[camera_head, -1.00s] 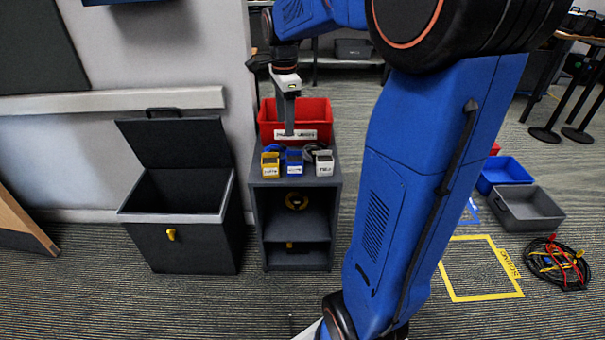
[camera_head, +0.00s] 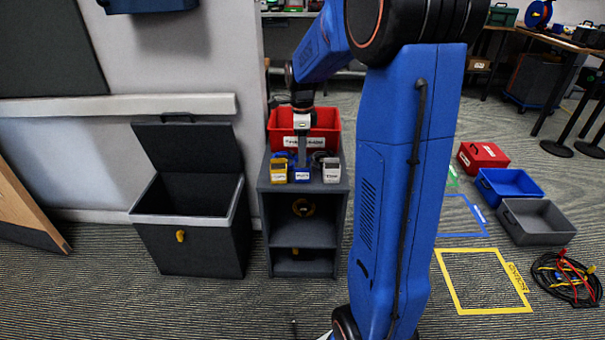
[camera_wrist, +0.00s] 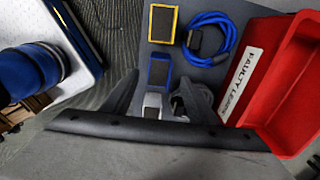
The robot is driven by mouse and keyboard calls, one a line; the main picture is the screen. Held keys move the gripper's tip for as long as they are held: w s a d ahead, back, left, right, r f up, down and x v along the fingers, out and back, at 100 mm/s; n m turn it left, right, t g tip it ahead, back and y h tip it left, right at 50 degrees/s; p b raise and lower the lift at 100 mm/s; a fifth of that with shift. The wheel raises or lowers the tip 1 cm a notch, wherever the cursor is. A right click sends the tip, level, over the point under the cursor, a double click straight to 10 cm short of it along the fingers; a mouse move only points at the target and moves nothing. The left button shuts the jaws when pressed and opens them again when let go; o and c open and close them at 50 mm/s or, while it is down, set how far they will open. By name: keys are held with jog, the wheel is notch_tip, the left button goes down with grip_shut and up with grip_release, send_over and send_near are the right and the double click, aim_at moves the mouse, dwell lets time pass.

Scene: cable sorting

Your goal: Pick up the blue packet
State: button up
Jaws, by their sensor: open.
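The blue packet (camera_head: 302,175) stands on top of the dark cabinet, between a yellow packet (camera_head: 275,171) and a white packet (camera_head: 331,171). In the wrist view the blue packet (camera_wrist: 159,70) has a dark face and lies just beyond the gap between my fingers. The white packet (camera_wrist: 152,105) is between the fingers in that view, and the yellow packet (camera_wrist: 163,24) is farther off. My gripper (camera_head: 302,163) is open above and behind the blue packet in the head view; it also shows in the wrist view (camera_wrist: 155,85). I see no contact with the packet.
A red bin (camera_head: 325,131) stands at the back of the cabinet (camera_head: 305,232). A blue cable coil (camera_wrist: 209,38) lies beside the yellow packet. An open dark box (camera_head: 190,243) stands left of the cabinet. Several bins and a cable bundle (camera_head: 566,278) lie on the floor at right.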

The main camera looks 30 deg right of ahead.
aim_at(302, 171)
jog(key=shift+f, duration=4.15)
jog(key=c, duration=1.1)
